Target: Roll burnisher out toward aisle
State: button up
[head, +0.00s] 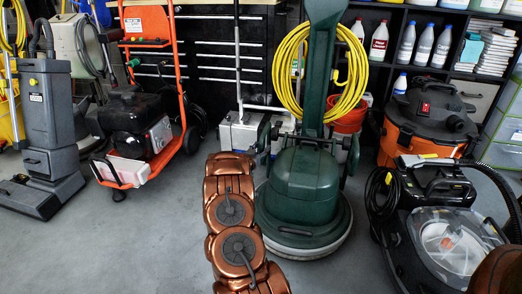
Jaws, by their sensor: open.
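The burnisher appears to be the dark green floor machine (302,180) in the middle of the head view. It stands upright on its round base, with a green column rising out of the top of the picture. A coiled yellow cord (291,70) hangs on the column. My copper arm stands just left of the machine and overlaps the edge of its base in the picture. I cannot tell whether they touch. My gripper does not show, and the top of the machine's handle is cut off.
A black and clear carpet machine (447,240) stands close on the right, with an orange and black vacuum (428,120) behind it. An orange-framed machine (135,130) and a grey upright scrubber (48,140) stand left. Drawers and shelves close the back. Grey floor (130,245) is clear front left.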

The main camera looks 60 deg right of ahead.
grip_shut()
dwell(0.4)
